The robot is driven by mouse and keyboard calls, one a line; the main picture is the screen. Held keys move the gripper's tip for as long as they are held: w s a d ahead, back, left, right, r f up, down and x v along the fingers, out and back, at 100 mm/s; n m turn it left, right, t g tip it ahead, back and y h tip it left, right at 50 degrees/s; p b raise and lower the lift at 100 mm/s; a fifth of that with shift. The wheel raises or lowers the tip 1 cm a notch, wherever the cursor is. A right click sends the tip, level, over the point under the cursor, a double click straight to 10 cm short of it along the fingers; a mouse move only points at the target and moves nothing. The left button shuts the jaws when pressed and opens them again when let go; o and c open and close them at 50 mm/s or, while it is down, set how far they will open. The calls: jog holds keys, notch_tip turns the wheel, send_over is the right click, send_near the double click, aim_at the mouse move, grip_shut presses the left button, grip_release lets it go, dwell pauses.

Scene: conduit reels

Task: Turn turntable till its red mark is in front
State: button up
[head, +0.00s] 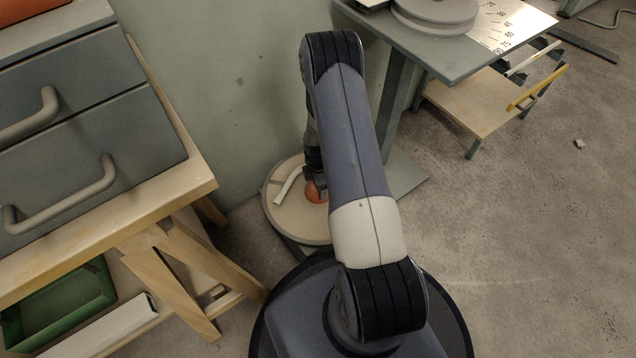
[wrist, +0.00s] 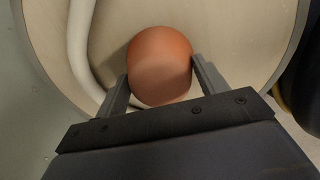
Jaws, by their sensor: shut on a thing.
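The turntable (head: 316,227) is a round, pale beige disc with a grey rim, low on the floor beside the wall; its surface also shows in the wrist view (wrist: 236,30). An orange-red rounded knob (head: 314,192) stands on it. In the wrist view the knob (wrist: 160,66) sits between the two fingers of my gripper (wrist: 160,84), which is shut on it. A white bent tube (head: 289,186) lies on the disc to the left of the knob. My arm hides the right part of the disc in the head view. I cannot make out a separate red mark.
A wooden bench (head: 180,193) with grey drawers (head: 75,130) stands at the left, a green bin (head: 62,305) below. A grey table (head: 440,52) with a disc and number scale stands at the back right. The right floor is mostly clear.

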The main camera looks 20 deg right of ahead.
jog(key=c, duration=0.7)
